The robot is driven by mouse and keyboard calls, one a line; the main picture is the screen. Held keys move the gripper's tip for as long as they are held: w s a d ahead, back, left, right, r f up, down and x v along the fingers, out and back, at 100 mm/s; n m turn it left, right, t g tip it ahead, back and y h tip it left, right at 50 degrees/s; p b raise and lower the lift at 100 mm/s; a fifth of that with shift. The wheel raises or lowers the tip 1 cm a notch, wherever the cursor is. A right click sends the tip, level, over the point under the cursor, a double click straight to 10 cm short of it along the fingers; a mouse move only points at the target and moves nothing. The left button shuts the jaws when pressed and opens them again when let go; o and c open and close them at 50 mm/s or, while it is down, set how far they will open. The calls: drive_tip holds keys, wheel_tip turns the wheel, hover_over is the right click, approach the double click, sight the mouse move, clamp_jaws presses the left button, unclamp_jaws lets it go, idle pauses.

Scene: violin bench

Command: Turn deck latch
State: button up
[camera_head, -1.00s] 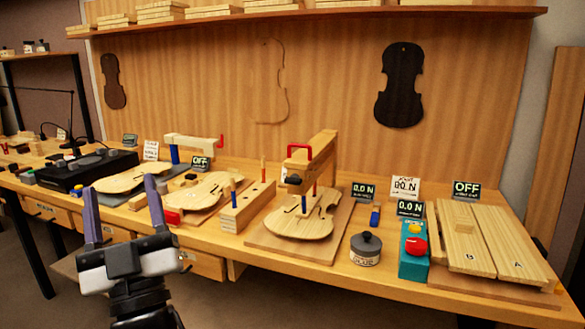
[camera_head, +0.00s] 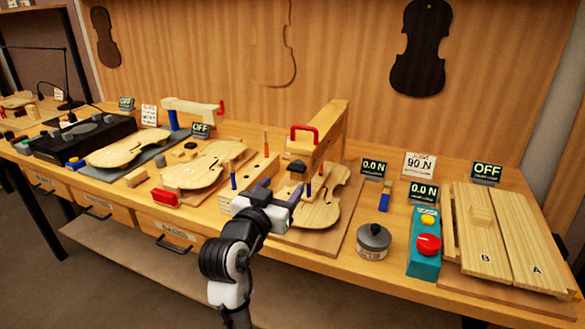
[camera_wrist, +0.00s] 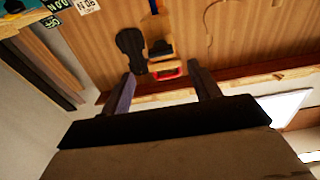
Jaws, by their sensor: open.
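No part is labelled as the deck latch, so I cannot tell for sure which it is. A red handle (camera_head: 304,133) sits on the wooden clamp arm (camera_head: 322,140) above a violin plate (camera_head: 318,210). The red handle also shows between my fingers in the wrist view (camera_wrist: 168,72), some distance beyond them. A red block (camera_head: 165,198) lies at the bench's front edge, left of my gripper. My gripper (camera_head: 278,191) is open and empty, in front of the clamp station, and hides part of its violin plate.
A lidded glue pot (camera_head: 374,241) and a teal box with a red button (camera_head: 425,245) stand right of the clamp. Boards A and B (camera_head: 490,240) lie at the far right. A black machine (camera_head: 80,138) and another violin plate (camera_head: 190,170) are left.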

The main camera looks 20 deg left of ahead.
sight(295, 171)
drive_tip(key=w+p, duration=0.1)
drive_tip(key=w, duration=0.6)
drive_tip(key=shift+w+d+p, duration=0.1)
drive_tip(key=shift+p, duration=0.2)
drive_tip(key=c, duration=1)
